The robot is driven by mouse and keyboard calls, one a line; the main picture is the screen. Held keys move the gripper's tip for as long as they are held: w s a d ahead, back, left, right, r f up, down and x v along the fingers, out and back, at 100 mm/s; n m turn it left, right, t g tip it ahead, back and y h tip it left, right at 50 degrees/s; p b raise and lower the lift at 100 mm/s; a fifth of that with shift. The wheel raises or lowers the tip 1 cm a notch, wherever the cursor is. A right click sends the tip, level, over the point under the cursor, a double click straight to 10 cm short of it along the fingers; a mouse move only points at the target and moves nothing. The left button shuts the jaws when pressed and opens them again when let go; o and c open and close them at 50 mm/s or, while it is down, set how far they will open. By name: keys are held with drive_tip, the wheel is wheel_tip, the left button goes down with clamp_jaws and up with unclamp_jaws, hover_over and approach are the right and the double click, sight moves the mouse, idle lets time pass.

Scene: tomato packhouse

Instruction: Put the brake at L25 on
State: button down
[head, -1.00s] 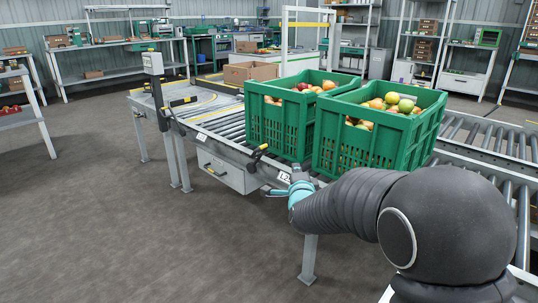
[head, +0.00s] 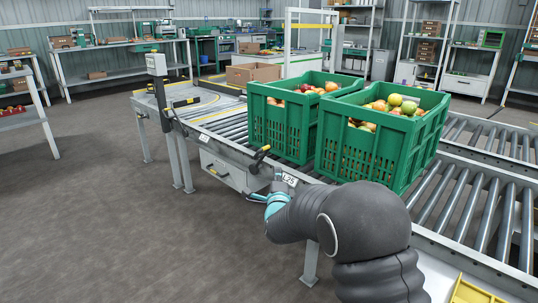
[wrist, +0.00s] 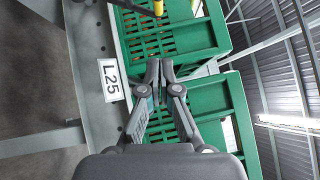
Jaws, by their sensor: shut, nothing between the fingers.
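The L25 label (head: 290,180) is a white plate on the conveyor's near side rail; it also shows sideways in the wrist view (wrist: 111,80). A black lever with a yellow end (head: 262,151) stands tilted on the rail to the left of the label. In the wrist view a yellow lever end (wrist: 158,8) shows at the top edge, beyond my fingertips. My gripper (head: 277,176) is shut and empty beside the rail, close to the label; the wrist view shows its fingertips (wrist: 160,68) together and apart from the lever. The lever's base is partly hidden.
Two green crates of tomatoes, the left one (head: 283,132) and the right one (head: 360,150), stand on the rollers just behind the rail. A grey box (head: 228,174) hangs under the rail. More levers (head: 186,102) show farther left. The floor (head: 110,220) at left is clear.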

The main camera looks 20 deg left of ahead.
drive_tip(key=p, duration=0.1)
approach(268, 147)
drive_tip(key=w+d, duration=0.2)
drive_tip(key=w, duration=0.2)
drive_tip(key=a, duration=0.1)
drive_tip(key=w+a, duration=0.1)
drive_tip(key=a, duration=0.1)
drive_tip(key=shift+w+r+p, duration=0.15)
drive_tip(key=shift+r+p, duration=0.05)
drive_tip(key=shift+p, duration=0.1)
drive_tip(key=shift+w+a+r, duration=0.1)
drive_tip(key=shift+w+a, duration=0.1)
drive_tip(key=shift+a, duration=0.3)
drive_tip(key=shift+a+r, duration=0.1)
